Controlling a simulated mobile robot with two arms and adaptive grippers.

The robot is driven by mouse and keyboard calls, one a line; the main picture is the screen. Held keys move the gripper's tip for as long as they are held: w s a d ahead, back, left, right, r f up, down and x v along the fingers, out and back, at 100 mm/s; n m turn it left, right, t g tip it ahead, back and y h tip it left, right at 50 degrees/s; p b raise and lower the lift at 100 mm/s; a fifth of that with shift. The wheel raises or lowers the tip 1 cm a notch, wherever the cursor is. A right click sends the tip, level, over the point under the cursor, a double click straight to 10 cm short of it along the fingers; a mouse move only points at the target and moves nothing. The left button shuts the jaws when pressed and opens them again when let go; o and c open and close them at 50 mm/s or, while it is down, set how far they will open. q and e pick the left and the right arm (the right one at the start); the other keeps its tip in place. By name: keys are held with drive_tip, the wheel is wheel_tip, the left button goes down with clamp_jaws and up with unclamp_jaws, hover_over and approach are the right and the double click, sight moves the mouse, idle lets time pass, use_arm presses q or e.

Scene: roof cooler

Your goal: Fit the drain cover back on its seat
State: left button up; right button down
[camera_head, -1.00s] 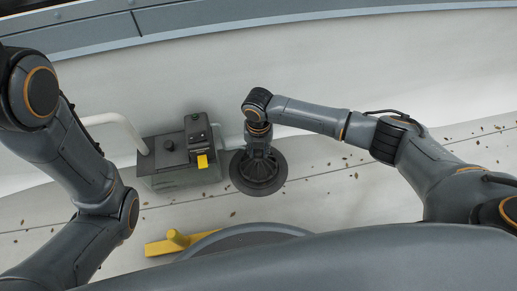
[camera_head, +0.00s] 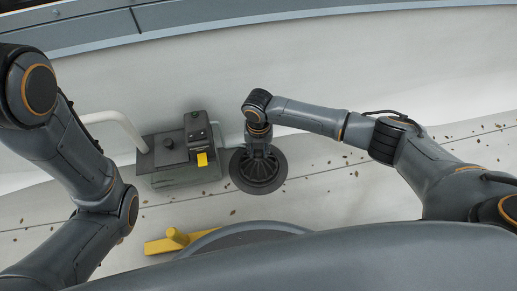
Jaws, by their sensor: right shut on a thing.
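The drain cover (camera_head: 259,183) is a dark round grate with radial ribs, in the middle of the head view. It lies about level inside a wider dark ring, the drain seat (camera_head: 279,182), on the pale roof floor. My right gripper (camera_head: 260,160) points down over the cover's centre and is shut on it. My wrist hides the far part of the cover. I cannot tell whether the cover rests fully down in its seat. My left arm comes in at the left, and its gripper is out of view.
A grey box (camera_head: 182,175) with a black knob and a yellow tag (camera_head: 202,159) stands just left of the drain. A white pipe (camera_head: 122,121) bends into it. A yellow bar (camera_head: 166,245) lies at the front. Dry leaves are scattered on the floor. The wall behind is clear.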

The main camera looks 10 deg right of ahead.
drive_tip(key=shift+f, duration=0.4)
drive_tip(key=c, duration=1)
unclamp_jaws()
drive_tip(key=o, duration=0.5)
